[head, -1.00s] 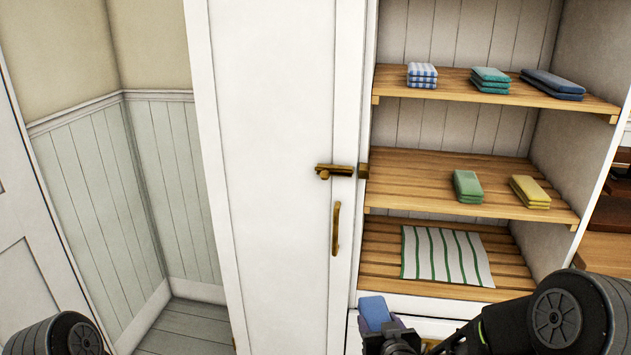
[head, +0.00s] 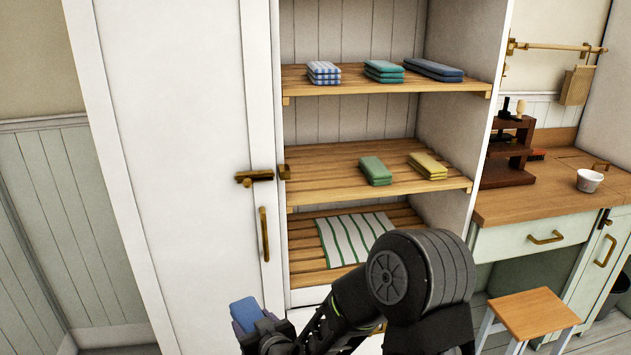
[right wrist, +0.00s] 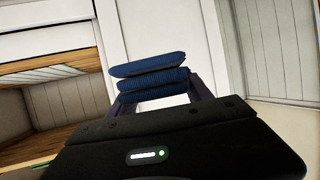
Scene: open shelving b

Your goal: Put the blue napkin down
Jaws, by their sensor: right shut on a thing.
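The folded blue napkin (head: 244,309) is at the bottom of the head view, in front of the white cabinet door. A green-and-white striped cloth (head: 345,238) lies flat on the lower slatted shelf (head: 303,256), partly hidden by my right arm. My left gripper is not in view.
The top shelf (head: 296,90) holds checked, teal and dark blue folded cloths. The middle shelf (head: 315,185) holds green (head: 375,170) and yellow (head: 428,165) ones, with its left part free. A counter (head: 540,195) and stool (head: 530,312) stand right.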

